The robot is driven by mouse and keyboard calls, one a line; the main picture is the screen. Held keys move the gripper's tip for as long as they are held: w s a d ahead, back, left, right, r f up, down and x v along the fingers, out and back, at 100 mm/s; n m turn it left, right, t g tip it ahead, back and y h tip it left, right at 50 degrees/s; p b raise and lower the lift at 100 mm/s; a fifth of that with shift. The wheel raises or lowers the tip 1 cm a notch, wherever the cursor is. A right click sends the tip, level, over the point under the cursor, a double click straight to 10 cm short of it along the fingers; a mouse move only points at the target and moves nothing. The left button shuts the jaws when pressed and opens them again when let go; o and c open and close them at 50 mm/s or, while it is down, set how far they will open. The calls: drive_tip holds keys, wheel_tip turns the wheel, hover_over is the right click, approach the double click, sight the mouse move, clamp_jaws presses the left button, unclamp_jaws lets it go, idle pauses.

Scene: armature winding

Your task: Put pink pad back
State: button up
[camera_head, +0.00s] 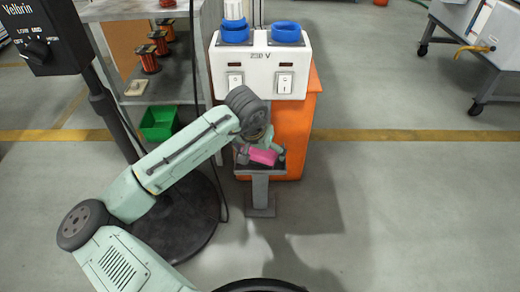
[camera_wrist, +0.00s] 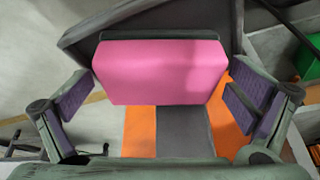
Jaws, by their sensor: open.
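The pink pad (camera_head: 262,156) is a small block at the dark top of a small grey stand (camera_head: 260,188). In the wrist view the pad (camera_wrist: 160,70) is large and central, in front of a dark grey plate (camera_wrist: 82,36). My gripper (camera_head: 262,154) is just over the stand. Its two fingers, with purple inner faces, are spread to the left and right of the pad in the wrist view (camera_wrist: 163,96). Gaps show between the fingers and the pad. The pad's underside is hidden.
An orange cabinet (camera_head: 298,135) stands right behind the stand, with a white two-switch box (camera_head: 262,65) bearing blue rings. Left are a grey shelf (camera_head: 187,65) with copper spools, a green bin (camera_head: 158,122) and a black control box (camera_head: 42,35).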

drive_tip(key=shift+r, duration=0.1)
drive_tip(key=p+v, duration=0.2)
drive_tip(key=v, duration=1)
drive_tip(key=shift+p, duration=0.3)
